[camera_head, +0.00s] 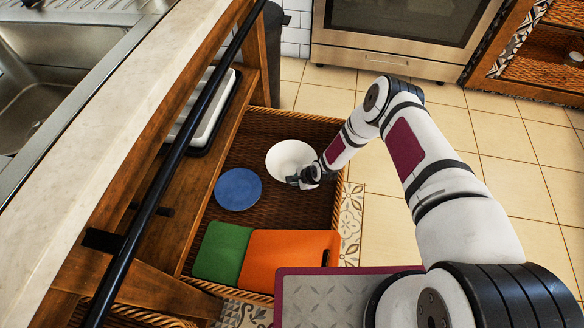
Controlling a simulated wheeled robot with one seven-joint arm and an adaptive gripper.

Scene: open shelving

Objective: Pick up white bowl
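The white bowl (287,157) sits in a brown woven basket drawer (270,123) under the counter, toward its back right part. My gripper (301,180) is at the bowl's lower right rim, reached from the right by my white arm. The gripper is small and dark in this view. I cannot tell whether its fingers are open or shut, or whether they touch the rim.
A blue plate (238,189) lies left of the bowl in the same basket. A green board (222,250) and an orange board (288,257) lie at its near end. A black rail (168,185) and wooden counter frame run along the left. Tiled floor (530,190) is clear at right.

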